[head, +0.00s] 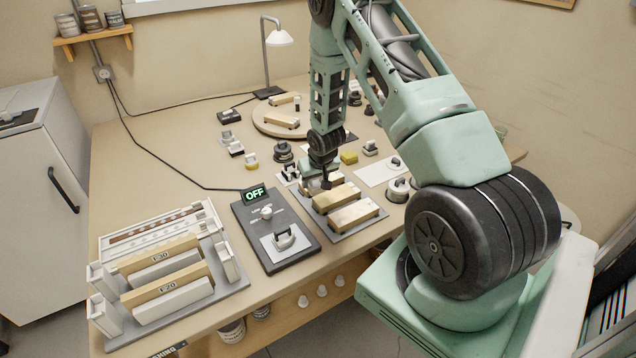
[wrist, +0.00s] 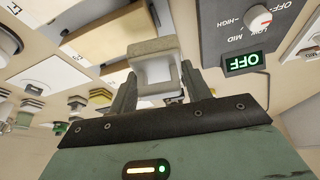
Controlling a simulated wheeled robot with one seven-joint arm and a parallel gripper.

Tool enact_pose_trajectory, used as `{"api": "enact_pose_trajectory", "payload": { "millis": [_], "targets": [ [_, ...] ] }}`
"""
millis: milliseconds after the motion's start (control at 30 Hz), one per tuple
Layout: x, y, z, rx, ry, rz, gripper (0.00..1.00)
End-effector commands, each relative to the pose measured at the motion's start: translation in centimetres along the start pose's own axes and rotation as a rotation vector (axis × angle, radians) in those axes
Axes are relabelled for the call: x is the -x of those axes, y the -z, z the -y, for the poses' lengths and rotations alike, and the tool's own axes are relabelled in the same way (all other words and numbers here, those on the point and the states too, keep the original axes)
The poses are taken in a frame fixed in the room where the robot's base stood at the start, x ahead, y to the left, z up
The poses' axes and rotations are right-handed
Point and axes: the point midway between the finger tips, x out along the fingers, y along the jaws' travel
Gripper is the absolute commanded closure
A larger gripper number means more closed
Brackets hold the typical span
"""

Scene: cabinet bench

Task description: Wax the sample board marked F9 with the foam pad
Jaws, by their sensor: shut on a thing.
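My gripper (head: 327,183) is low over the right part of the bench, at the left end of the wooden sample boards (head: 349,215) on a grey tray. In the wrist view its two dark fingers (wrist: 157,88) are shut on a pale grey block with a beige, foam-like face (wrist: 153,62), which looks like the foam pad. In the head view the pad is mostly hidden by the gripper. Wooden boards (wrist: 122,28) with small labels show beyond the pad. I cannot read an F9 mark on any board. I cannot tell whether the pad touches a board.
A dark control box (head: 258,215) with a green OFF display stands left of the tray; a handled pad sits on its front. A white rack (head: 178,290) of boards is at the left. Several small handled tools and a round wooden turntable (head: 262,120) are behind.

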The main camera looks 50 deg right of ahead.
Motion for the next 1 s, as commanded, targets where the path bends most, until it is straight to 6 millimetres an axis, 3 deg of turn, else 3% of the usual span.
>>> {"api": "enact_pose_trajectory", "payload": {
  "millis": [267,1000],
  "targets": [
    [2.1,0.9,0.0,0.001,0.000,-0.001,0.70],
    [1.6,1.4,-0.5,0.000,0.001,-0.002,0.70]
  ]
}}
